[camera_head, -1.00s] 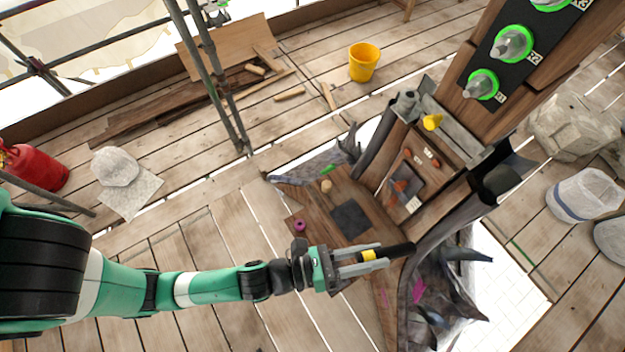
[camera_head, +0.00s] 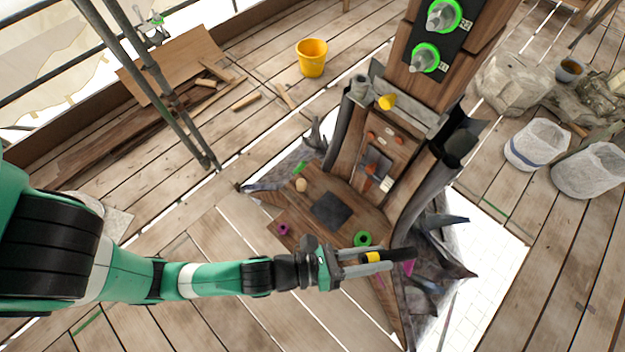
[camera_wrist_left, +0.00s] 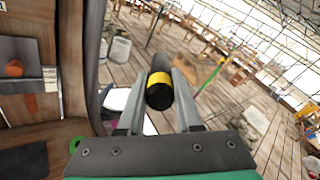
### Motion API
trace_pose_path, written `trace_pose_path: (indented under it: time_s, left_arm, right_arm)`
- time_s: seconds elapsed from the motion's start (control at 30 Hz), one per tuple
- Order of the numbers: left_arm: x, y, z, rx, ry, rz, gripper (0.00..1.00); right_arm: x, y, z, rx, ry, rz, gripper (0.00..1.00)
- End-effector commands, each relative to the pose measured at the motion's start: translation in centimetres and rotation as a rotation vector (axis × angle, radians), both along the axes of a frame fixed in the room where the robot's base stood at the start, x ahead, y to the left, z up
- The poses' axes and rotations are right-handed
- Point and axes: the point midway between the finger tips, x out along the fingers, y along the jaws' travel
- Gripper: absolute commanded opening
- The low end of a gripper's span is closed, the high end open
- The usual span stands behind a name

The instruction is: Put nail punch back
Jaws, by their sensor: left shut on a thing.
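The nail punch (camera_head: 402,254) is a dark rod with a yellow band. My left gripper (camera_head: 372,261) is shut on it. The punch sticks out to the right past the fingertips, over the right side of the wooden spire deck (camera_head: 300,208). In the left wrist view, the punch (camera_wrist_left: 160,92) shows end-on between the two fingers, black end towards the camera. A green ring (camera_head: 362,239) lies just above the gripper in the head view; part of a green ring (camera_wrist_left: 74,145) shows at lower left in the wrist view. My right gripper is out of view.
A dark square pad (camera_head: 331,210) and a purple ring (camera_head: 283,229) are on the deck. A wooden recess with small orange items (camera_head: 370,168) and a yellow piece (camera_head: 387,102) stands behind. Torn grey sheeting (camera_head: 440,265) edges the right. A yellow bucket (camera_head: 312,57) is far back.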

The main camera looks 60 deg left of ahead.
Motion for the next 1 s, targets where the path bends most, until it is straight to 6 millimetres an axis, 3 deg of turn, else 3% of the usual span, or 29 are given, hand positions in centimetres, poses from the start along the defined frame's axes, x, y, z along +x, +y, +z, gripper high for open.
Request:
trace_pose_path:
  time_s: [0.1,0.37,0.47,0.67,0.8,1.0]
  left_arm:
    - [0.1,0.3,-0.6,0.022,0.073,0.022,0.00]
    - [-0.6,1.3,-9.3,0.067,0.272,0.146,0.00]
    - [-1.2,1.8,-13.7,0.074,0.346,0.219,0.00]
    - [-3.9,4.2,-24.9,0.048,0.527,0.456,0.00]
    - [-6.8,6.4,-32.7,-0.020,0.664,0.649,0.00]
    - [-11.6,9.2,-42.2,-0.161,0.847,0.888,0.00]
  right_arm:
    - [0.0,0.0,0.0,0.000,0.000,0.000,0.69]
    - [0.0,0.0,0.0,0.000,0.000,0.000,0.69]
    - [0.0,0.0,-0.3,0.000,0.000,0.000,0.69]
    - [0.0,0.0,-2.1,0.000,0.000,0.000,0.69]
    - [0.0,0.0,-3.8,0.000,0.000,0.000,0.69]
    - [0.0,0.0,-6.5,0.000,0.000,0.000,0.69]
